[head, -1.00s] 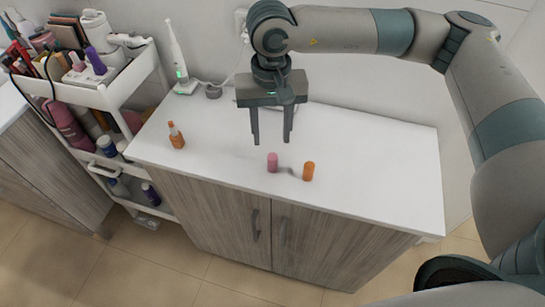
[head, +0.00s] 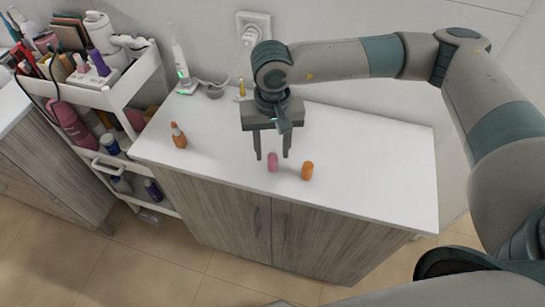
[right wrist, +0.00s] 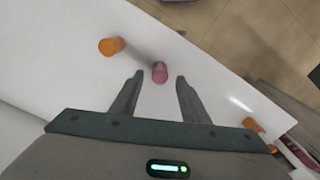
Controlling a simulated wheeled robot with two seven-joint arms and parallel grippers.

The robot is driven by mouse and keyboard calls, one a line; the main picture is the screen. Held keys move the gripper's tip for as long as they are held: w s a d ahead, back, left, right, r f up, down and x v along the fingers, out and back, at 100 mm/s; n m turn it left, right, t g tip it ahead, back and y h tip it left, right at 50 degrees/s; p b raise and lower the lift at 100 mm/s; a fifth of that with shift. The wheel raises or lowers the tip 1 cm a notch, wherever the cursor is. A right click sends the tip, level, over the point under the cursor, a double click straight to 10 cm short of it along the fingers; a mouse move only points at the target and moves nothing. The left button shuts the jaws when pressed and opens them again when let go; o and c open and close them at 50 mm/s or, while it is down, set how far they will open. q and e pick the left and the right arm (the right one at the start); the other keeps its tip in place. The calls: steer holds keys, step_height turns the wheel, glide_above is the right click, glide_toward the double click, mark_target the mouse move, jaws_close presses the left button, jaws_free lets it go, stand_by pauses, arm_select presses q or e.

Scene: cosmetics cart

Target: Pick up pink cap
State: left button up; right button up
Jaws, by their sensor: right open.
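The pink cap (head: 272,162) stands upright on the white counter, near its front edge. My right gripper (head: 272,157) is open and reaches down over the counter just behind the cap. In the right wrist view the pink cap (right wrist: 159,72) lies between the lines of the two spread fingers (right wrist: 158,80), at about the level of their tips. Nothing is held, and I cannot tell exactly how high the fingertips are above the counter. My left gripper is not in view.
An orange cap (head: 307,171) stands close to the right of the pink one. An orange bottle (head: 178,135) stands at the counter's left. An electric toothbrush (head: 181,70) and a yellow item (head: 242,88) are at the back. A loaded white cart (head: 108,97) adjoins on the left. The counter's right side (head: 380,160) is clear.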

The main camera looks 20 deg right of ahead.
mark_target(273, 155)
steer(key=shift+f+p, duration=0.55)
steer(key=shift+f, duration=0.95)
jaws_close()
